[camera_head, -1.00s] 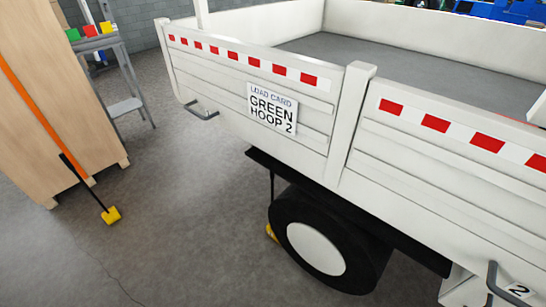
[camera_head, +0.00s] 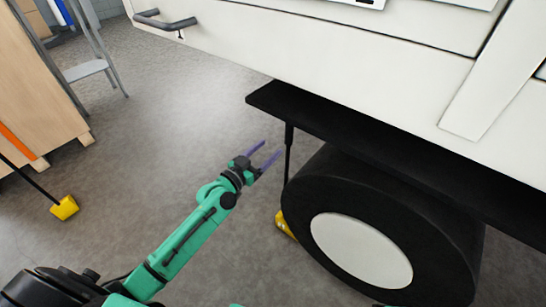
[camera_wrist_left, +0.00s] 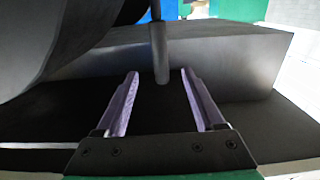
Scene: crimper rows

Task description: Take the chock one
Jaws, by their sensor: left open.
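A yellow chock (camera_head: 285,224) lies on the floor against the left side of the truck's black wheel (camera_head: 340,180), partly hidden by the tyre. My left gripper (camera_head: 271,150) reaches in from the lower left, above and left of the chock. Its two purple fingers are apart with nothing held. In the left wrist view the open fingers (camera_wrist_left: 160,76) point toward a thin upright rod (camera_wrist_left: 159,50), which shows between them farther off. I cannot make out the chock in that view. My right gripper is not in view.
The rod (camera_head: 288,150) hangs under the truck bed's black frame (camera_head: 330,125), close to my left fingers. A yellow block (camera_head: 64,208) on a black rod stands at left by a wooden cabinet (camera_head: 45,120). The floor between is clear.

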